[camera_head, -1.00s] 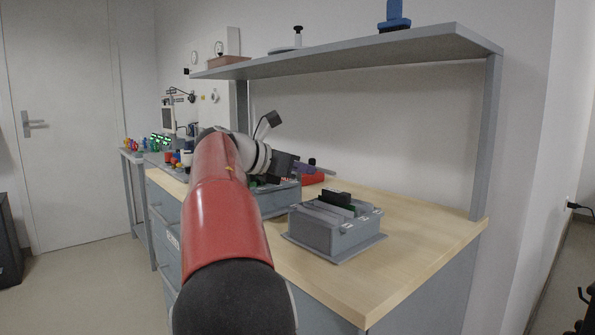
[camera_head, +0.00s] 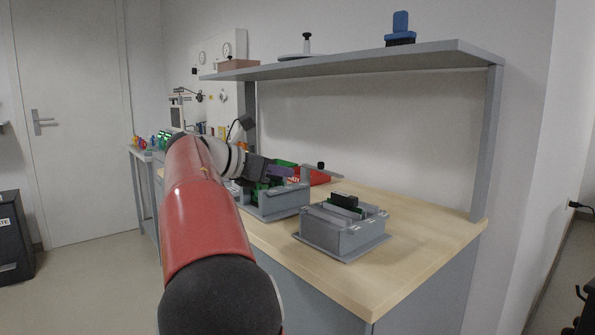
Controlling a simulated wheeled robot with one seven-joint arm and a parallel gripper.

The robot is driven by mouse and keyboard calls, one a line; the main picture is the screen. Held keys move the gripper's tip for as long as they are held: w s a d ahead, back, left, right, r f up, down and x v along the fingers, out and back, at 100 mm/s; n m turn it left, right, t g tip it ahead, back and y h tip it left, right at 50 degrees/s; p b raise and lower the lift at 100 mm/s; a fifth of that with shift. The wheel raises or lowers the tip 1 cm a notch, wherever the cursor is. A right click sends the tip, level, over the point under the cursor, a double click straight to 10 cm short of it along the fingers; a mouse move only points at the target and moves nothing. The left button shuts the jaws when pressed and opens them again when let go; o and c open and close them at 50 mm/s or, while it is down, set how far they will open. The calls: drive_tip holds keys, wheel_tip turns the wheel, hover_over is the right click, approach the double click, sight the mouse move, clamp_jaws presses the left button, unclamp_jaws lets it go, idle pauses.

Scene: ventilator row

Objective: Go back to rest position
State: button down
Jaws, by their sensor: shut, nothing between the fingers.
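My red arm reaches forward from the bottom of the view over the left part of the wooden workbench (camera_head: 400,268). My gripper (camera_head: 284,171) is at its far end, a dark block with purplish fingers pointing right. It is shut and holds nothing that I can see. It is above a grey box-like fixture (camera_head: 278,206) with green parts in it. A second grey fixture (camera_head: 341,238) stands to the right, with a black block and a green board in its top. The gripper is apart from this second fixture.
A red bin (camera_head: 318,177) lies behind the gripper. A grey shelf (camera_head: 350,62) spans above the bench, bearing a blue object (camera_head: 400,28) and a black-knobbed disc (camera_head: 304,54). The bench's front right is clear. A dark bin (camera_head: 14,238) stands at far left.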

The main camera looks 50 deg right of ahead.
drive_tip(key=v, duration=0.5)
drive_tip(key=shift+w+a+r, duration=0.1)
drive_tip(key=s+f+t+y, duration=0.1)
drive_tip(key=f, duration=0.1)
drive_tip(key=s+a+f+m+t+y, duration=0.1)
drive_tip(key=f, duration=0.1)
drive_tip(key=s+a+f+m+t+y, duration=0.1)
drive_tip(key=f, duration=0.1)
drive_tip(key=shift+a+f, duration=0.25)
drive_tip(key=shift+f, duration=0.05)
drive_tip(key=s+a+f+m+t+y, duration=0.2)
drive_tip(key=s+a+f+m+y, duration=0.3)
drive_tip(key=s+a+f, duration=0.3)
drive_tip(key=s+a+f+m+t+y, duration=0.3)
drive_tip(key=s+a+f+m+y, duration=0.3)
drive_tip(key=a+f, duration=0.8)
drive_tip(key=s+a+m, duration=0.2)
drive_tip(key=a, duration=0.2)
drive_tip(key=shift+s+a+f+m+t, duration=0.15)
drive_tip(key=shift+s+f+m+t, duration=0.15)
drive_tip(key=shift+s+f, duration=0.1)
